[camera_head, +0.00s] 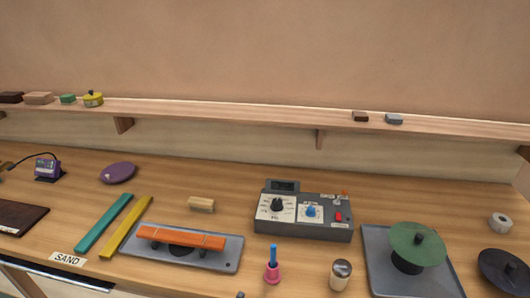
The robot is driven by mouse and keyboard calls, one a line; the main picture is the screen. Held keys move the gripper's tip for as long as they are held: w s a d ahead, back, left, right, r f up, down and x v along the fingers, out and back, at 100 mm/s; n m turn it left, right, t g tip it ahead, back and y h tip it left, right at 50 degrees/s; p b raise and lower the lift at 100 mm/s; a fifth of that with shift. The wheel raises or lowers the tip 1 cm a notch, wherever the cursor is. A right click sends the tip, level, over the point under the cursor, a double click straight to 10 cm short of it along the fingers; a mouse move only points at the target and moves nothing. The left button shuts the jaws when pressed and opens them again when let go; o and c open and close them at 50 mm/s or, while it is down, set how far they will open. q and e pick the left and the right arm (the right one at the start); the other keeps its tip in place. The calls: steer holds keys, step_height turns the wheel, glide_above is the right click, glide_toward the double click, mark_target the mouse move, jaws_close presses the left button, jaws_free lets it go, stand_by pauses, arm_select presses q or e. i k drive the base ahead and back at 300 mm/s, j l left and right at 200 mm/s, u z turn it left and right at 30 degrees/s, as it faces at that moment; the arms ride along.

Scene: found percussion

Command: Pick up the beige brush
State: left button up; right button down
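A small beige block-shaped thing (201,204), which looks like the beige brush, lies on the wooden table behind the orange bar. Its bristles are too small to make out. It lies apart from the things around it, with bare wood on all sides.
An orange bar (181,238) on a grey plate (222,260) lies in front of the brush. Yellow (127,226) and teal (104,222) strips lie left, a grey control box (304,228) right. A pink holder (272,272) and wooden-handled piece (339,280) stand near the front. A shelf (250,113) runs behind.

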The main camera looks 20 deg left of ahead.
mark_target(206, 204)
steer(key=u, duration=1.25)
